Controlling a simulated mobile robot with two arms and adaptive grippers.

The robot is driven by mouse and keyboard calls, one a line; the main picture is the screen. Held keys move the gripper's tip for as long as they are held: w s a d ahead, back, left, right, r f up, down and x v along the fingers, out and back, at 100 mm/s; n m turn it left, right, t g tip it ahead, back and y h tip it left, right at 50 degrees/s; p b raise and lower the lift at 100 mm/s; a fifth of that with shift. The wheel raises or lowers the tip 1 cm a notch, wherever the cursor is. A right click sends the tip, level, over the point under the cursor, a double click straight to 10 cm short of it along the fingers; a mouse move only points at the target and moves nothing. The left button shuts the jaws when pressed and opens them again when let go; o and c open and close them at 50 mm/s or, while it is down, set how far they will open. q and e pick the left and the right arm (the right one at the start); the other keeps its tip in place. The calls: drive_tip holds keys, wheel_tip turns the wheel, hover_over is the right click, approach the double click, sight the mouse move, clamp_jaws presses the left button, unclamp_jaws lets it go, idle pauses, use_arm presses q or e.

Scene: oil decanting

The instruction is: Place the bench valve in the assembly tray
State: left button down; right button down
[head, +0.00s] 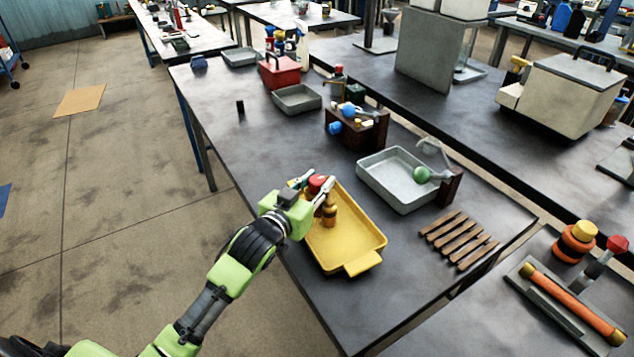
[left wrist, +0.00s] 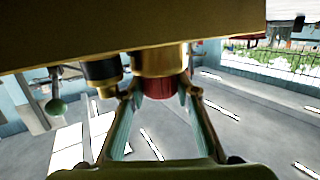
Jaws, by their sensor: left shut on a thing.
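The bench valve, with a red top (head: 317,180) and brass body, is at the far left end of the yellow assembly tray (head: 350,245). My left gripper (head: 321,187) is shut on it, and the fingers hide part of it. In the left wrist view, the red and brass valve (left wrist: 160,80) sits between my fingers (left wrist: 158,98), close against the yellow-brown tray surface (left wrist: 120,32). I cannot tell whether it rests on the tray. A brass fitting (head: 329,213) stands in the tray beside the gripper. My right gripper is not in view.
A slatted wooden rack (head: 459,240) is near the bench's right end. A brown block with fittings (head: 357,130) stands behind. The bench left of the block is mostly clear.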

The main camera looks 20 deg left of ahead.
use_arm(q)
drive_tip(key=c, duration=1.9)
unclamp_jaws()
drive_tip(key=shift+f, duration=0.15)
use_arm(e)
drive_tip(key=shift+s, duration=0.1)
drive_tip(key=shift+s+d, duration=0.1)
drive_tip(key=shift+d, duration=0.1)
use_arm(q)
drive_tip(key=b+v, duration=0.1)
drive_tip(key=v, duration=1.1)
drive_tip(key=shift+s, duration=0.1)
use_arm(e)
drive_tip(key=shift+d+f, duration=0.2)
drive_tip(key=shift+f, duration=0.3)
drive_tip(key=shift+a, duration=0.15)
